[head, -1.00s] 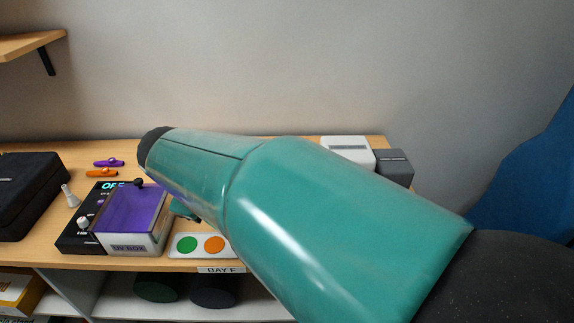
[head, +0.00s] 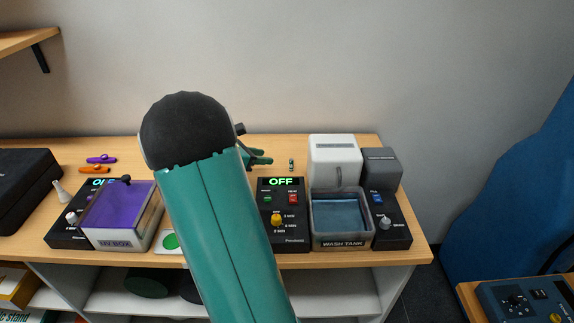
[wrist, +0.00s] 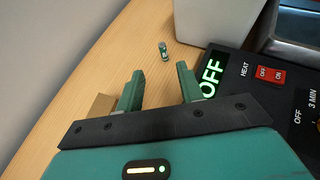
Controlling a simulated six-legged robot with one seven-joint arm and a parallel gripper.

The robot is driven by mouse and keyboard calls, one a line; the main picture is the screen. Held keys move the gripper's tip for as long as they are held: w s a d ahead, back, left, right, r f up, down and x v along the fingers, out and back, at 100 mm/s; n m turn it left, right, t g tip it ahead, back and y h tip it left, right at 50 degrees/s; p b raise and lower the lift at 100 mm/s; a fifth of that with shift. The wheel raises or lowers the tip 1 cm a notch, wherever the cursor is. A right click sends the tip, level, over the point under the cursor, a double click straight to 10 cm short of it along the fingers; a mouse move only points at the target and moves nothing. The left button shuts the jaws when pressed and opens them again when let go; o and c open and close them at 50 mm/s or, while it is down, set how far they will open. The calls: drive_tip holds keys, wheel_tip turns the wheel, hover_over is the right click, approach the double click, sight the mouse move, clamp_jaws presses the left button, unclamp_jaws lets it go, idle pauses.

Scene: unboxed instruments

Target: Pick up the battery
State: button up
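The battery (head: 291,164) is a small teal-green cylinder on the wooden bench, behind the black heater unit. In the wrist view the battery (wrist: 164,52) lies ahead of my fingertips, with a clear gap of bench between. My gripper (wrist: 160,78) has its two green fingers spread apart with nothing between them. In the head view my gripper (head: 264,157) shows to the left of the battery, partly hidden behind my arm.
A black heater unit (head: 282,239) reading OFF stands in front of the battery. A white tank (head: 334,153) and the wash tank (head: 341,244) stand to the right. A UV box (head: 119,218) and two kazoo-like items, purple (head: 101,159) and orange (head: 95,169), are at left.

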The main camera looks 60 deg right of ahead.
sight(291, 160)
drive_tip(key=x, duration=1.2)
drive_tip(key=shift+s+d+f, duration=0.2)
drive_tip(key=shift+s+f, duration=0.05)
drive_tip(key=shift+s, duration=0.1)
clamp_jaws()
